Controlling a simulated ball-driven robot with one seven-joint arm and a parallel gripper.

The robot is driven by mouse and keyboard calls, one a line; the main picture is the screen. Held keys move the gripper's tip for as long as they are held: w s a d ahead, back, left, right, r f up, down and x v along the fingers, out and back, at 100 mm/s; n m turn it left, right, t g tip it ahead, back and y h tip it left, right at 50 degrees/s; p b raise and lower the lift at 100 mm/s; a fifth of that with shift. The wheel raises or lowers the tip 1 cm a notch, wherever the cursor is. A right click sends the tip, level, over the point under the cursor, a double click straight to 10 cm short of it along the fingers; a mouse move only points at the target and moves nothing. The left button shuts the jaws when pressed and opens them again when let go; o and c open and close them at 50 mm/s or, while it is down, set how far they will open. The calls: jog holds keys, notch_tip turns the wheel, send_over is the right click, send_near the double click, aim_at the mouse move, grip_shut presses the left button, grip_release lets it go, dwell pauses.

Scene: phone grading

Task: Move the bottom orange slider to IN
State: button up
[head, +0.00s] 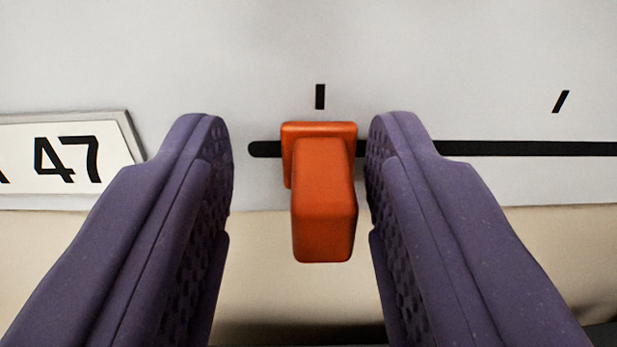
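The orange slider (323,200) is a block-shaped knob standing out from a light grey panel. It sits near the left end of a black horizontal slot (520,148), under a short upright black tick mark (320,96). My gripper (299,140) is open, with one purple finger on each side of the slider. The right finger is close to the slider; the left finger has a wider gap. Neither clearly touches it. No IN label shows in this view.
A white plate with "47" (66,160) is on the panel at the left, partly cut off. A second, slanted tick mark (561,101) is above the slot at the right. A beige surface (265,285) lies below the panel. The slot right of my fingers looks clear.

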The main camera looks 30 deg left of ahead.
jog(key=shift+d, duration=0.1)
jog(key=shift+s+d, duration=0.1)
jog(key=p+v, duration=0.1)
jog(key=v, duration=0.6)
jog(key=shift+s+p, duration=0.2)
jog(key=shift+p, duration=0.1)
jog(key=shift+d, duration=0.1)
jog(key=s+d+r+m+t+h, duration=0.3)
jog(key=d+r+h, duration=0.4)
jog(key=d+r, duration=0.7)
jog(key=s+d+r+m+g+h, duration=0.2)
jog(key=s+d+r+m+h, duration=0.1)
jog(key=s+d+r, duration=0.7)
jog(key=s, duration=0.2)
jog(key=shift+s+d+m+g, duration=0.25)
jog(key=shift+s+m+g, duration=0.05)
jog(key=shift+m, duration=0.1)
